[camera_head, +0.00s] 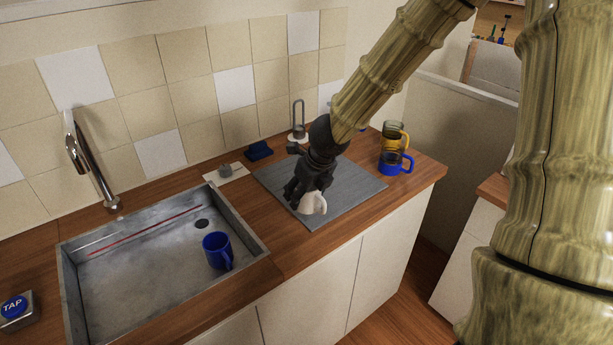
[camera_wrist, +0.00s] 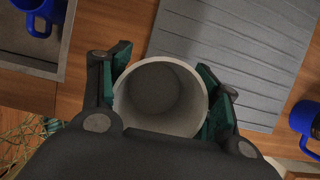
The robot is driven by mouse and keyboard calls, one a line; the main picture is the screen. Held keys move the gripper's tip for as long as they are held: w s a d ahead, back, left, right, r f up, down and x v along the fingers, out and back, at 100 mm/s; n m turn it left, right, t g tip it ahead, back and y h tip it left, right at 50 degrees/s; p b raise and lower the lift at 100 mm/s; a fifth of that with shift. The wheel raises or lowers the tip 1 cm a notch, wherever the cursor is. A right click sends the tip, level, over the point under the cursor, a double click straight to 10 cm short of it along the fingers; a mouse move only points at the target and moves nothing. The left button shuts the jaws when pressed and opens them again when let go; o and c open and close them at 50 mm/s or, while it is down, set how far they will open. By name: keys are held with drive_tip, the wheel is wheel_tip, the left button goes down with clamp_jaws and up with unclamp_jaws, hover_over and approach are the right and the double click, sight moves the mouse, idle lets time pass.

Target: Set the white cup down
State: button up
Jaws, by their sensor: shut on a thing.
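The white cup (camera_head: 313,203) is held in my gripper (camera_head: 304,190), over the front part of the grey ribbed mat (camera_head: 350,190) on the counter. In the wrist view the cup (camera_wrist: 127,98) is between the two green-padded fingers of my gripper (camera_wrist: 160,92), and I look into its open, empty inside. The grey mat (camera_wrist: 235,50) shows beyond it. I cannot tell whether the cup's base touches the mat or hangs a little above it.
A blue mug (camera_head: 217,250) stands in the metal sink (camera_head: 130,275) at the left. A blue mug (camera_head: 390,163) and an amber mug (camera_head: 394,134) are stacked at the mat's right. The mat's right half is clear.

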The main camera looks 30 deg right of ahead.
drive_tip(key=w+d+p, duration=0.1)
drive_tip(key=w+d, duration=0.1)
drive_tip(key=w+d+p, duration=0.1)
drive_tip(key=w, duration=0.2)
drive_tip(key=w+d+p, duration=0.2)
drive_tip(key=shift+w+d+f, duration=0.35)
drive_tip(key=shift+w+f, duration=0.05)
drive_tip(key=shift+f, duration=1.75)
drive_tip(key=shift+f+b, duration=0.2)
drive_tip(key=shift+b, duration=0.2)
drive_tip(key=o, duration=1.1)
drive_tip(key=shift+o, duration=0.2)
drive_tip(key=shift+r, duration=0.15)
drive_tip(key=v, duration=1.2)
drive_tip(key=shift+p, duration=0.35)
